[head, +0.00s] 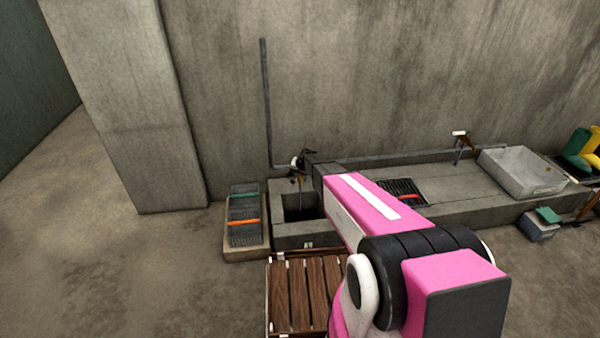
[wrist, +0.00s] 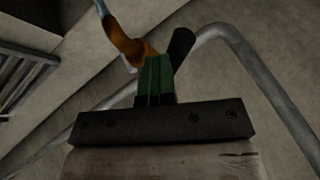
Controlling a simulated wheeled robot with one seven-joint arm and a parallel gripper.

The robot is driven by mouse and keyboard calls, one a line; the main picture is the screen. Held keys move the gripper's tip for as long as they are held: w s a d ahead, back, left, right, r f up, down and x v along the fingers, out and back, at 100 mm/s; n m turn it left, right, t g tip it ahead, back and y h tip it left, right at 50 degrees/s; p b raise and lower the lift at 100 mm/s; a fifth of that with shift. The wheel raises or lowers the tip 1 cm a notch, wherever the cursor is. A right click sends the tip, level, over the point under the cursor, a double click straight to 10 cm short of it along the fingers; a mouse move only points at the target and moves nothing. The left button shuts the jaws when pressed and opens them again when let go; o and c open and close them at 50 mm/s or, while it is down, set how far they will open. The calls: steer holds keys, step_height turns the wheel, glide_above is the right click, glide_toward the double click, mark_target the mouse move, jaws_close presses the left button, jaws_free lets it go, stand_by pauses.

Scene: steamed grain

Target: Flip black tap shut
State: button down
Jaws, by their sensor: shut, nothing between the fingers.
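A brass tap (wrist: 130,45) with a black handle (wrist: 181,44) shows at the top of the wrist view, just beyond my fingertips. My gripper (wrist: 155,72) is shut and empty, its green fingers pressed together. The fingertips overlap the tap body and the base of the handle in this view; I cannot tell whether they touch. In the head view the same tap (head: 299,179) hangs above the left basin, small and partly hidden. My pink arm reaches to it from the right, and its far end is too small to make out clearly.
A grey pipe (head: 266,100) runs down the wall and along the concrete trough (head: 460,196). A second tap (head: 460,139) stands farther right by a grey tub (head: 522,172). A slatted wooden crate (head: 305,290) lies in front.

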steer(key=shift+w+a+m+h, duration=0.2)
steer(key=shift+a+m, duration=0.2)
steer(key=shift+a, duration=0.15)
steer(key=shift+w+a+m+h, duration=0.2)
steer(key=shift+a+m, duration=0.2)
steer(key=shift+a, duration=0.15)
steer(key=shift+w+a+m+t+h, duration=0.25)
steer(key=shift+a+m+t+h, duration=0.2)
steer(key=shift+m, duration=0.35)
steer(key=shift+w+a, duration=1.35)
steer(key=shift+w, duration=0.5)
